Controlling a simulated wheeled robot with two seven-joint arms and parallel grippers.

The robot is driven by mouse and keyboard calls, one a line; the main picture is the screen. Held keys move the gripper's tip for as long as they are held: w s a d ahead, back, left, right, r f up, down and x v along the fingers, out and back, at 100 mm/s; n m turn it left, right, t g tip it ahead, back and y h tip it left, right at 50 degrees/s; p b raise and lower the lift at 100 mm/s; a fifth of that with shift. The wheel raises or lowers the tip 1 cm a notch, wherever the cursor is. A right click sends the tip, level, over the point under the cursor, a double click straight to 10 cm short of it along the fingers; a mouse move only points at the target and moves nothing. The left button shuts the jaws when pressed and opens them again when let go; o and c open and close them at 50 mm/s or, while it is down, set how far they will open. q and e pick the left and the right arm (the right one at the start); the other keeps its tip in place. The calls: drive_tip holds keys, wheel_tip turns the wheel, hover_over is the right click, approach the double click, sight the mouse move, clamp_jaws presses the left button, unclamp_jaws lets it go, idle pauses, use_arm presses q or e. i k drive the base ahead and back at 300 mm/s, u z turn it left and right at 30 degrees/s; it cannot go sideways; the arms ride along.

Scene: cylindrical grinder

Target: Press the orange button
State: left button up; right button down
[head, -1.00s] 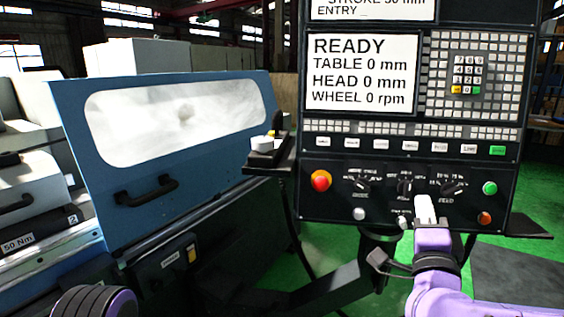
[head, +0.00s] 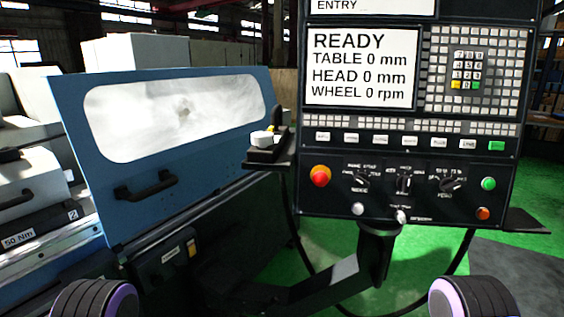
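The small orange button (head: 482,213) sits at the lower right corner of the black control panel (head: 330,210), below a green button (head: 488,183). Nothing covers it and nothing touches it. Whether it is pressed in cannot be told at this size. Neither of my grippers is in view. Only rounded black and purple parts of my arms show at the bottom left and bottom right edges.
A larger red-orange mushroom knob (head: 320,176) is at the panel's left, with dark rotary knobs (head: 403,181) beside it. The screen (head: 361,68) reads READY. A blue machine door (head: 165,180) stands left. Space before the panel is clear.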

sight(483, 214)
drive_tip(key=z, duration=1.3)
